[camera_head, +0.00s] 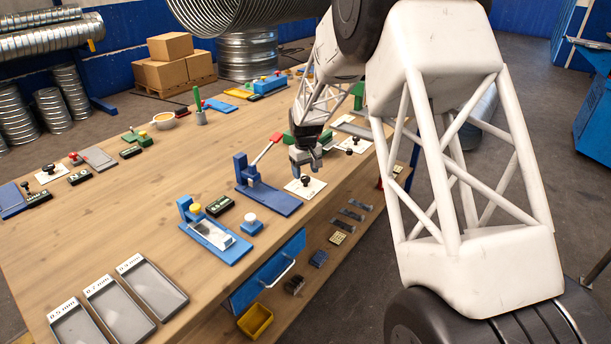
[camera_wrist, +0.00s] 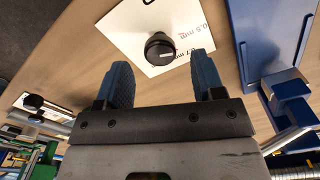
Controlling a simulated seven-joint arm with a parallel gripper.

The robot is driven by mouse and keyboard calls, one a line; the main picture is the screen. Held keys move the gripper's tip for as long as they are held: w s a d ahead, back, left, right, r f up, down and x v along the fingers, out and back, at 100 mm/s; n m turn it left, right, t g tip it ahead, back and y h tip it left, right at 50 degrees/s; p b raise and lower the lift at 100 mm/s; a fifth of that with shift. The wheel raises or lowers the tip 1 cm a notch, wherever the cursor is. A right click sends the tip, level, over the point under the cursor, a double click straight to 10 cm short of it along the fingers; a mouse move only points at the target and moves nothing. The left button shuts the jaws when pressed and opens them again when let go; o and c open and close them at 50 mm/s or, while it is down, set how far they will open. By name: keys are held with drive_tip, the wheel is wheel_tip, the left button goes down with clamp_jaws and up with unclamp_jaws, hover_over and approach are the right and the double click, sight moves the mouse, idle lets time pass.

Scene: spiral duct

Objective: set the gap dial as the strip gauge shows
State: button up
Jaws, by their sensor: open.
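The likely gap dial is a black round knob (camera_wrist: 159,46) with a pale pointer mark, on a white card (camera_wrist: 135,22). The card reads 0.5 mm and 0.7 mm on its right side. In the head view the knob (camera_head: 305,180) sits near the table's right edge. My gripper (camera_head: 307,168) is open just above it; in the wrist view the knob lies between and just beyond the two blue fingers (camera_wrist: 160,66), apparently untouched. A blue fixture (camera_head: 215,238) with a metal strip and yellow knob may be the strip gauge. A dark box (camera_head: 220,205) beside it has an unreadable face.
A blue press (camera_head: 268,196) with a red lever stands close left of the dial. Three grey trays (camera_head: 120,313) with mm labels lie at the near left. Another black knob on a white card (camera_head: 355,143) stands farther back. Bare wood (camera_head: 120,215) lies left of the fixtures.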

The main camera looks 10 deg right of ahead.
sight(306, 178)
drive_tip(key=shift+r, duration=2.55)
drive_tip(key=shift+s+r, duration=0.15)
drive_tip(key=shift+r, duration=0.05)
drive_tip(key=s+d+r+m, duration=0.1)
drive_tip(key=s+r, duration=0.4)
drive_tip(key=s, duration=0.4)
drive_tip(key=s+d+r+m+t, duration=0.1)
drive_tip(key=s+r, duration=0.5)
drive_tip(key=s, duration=0.3)
drive_tip(key=s+d+r, duration=0.1)
drive_tip(key=s+r, duration=0.4)
drive_tip(key=s, duration=0.4)
drive_tip(key=s+d+f+m+t, duration=0.1)
drive_tip(key=s+d+m, duration=0.1)
drive_tip(key=s, duration=2.4)
drive_tip(key=shift+s+m+t, duration=0.2)
drive_tip(key=shift+m+t, duration=0.1)
drive_tip(key=shift+m, duration=0.1)
